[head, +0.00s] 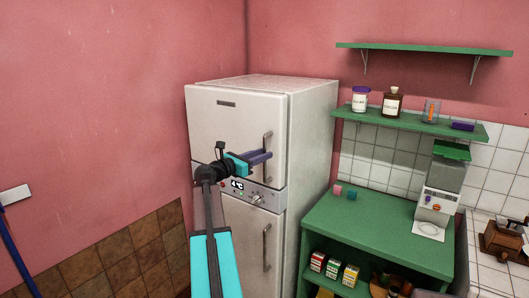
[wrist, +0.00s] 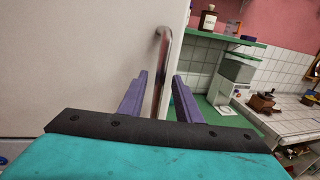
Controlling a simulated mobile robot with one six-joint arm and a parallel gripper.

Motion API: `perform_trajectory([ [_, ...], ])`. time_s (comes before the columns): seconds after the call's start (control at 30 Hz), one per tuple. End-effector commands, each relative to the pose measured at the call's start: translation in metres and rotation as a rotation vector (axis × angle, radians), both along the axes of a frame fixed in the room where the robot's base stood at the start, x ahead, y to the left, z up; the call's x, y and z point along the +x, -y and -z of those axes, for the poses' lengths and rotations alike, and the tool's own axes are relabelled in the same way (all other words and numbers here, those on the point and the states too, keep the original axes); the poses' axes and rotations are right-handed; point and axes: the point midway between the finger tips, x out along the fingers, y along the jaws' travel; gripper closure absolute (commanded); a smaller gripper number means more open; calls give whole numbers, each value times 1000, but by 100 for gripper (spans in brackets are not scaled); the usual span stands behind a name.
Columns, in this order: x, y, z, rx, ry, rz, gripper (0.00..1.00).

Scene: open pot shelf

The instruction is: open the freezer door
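A white two-door fridge-freezer (head: 235,130) stands against the pink wall. Its upper door (head: 220,125) and lower door (head: 245,235) both look shut, and I cannot tell which is the freezer's. The upper door has a vertical metal handle (head: 268,140) at its right edge, also in the wrist view (wrist: 163,50). The lower handle (head: 266,247) is free. My gripper (head: 262,157) is at the upper handle. In the wrist view its purple fingers (wrist: 160,82) are open, one on each side of the bar, with visible gaps.
A control panel with a display (head: 237,184) and knobs lies between the doors. Right of the fridge is a green counter (head: 380,225) with a coffee machine (head: 437,195). Green wall shelves (head: 410,122) hang above it.

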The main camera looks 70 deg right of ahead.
Motion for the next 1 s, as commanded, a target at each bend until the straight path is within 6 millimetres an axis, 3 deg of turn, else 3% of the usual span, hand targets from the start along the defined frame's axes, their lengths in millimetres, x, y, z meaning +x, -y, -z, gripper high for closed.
perform_trajectory([
  [0.2,-8,17,0,0,-1,0,69],
  [0.57,-9,19,1,0,0,0,69],
  [0.77,-9,19,0,0,0,0,100],
  [1.0,-8,19,0,0,0,-2,100],
])
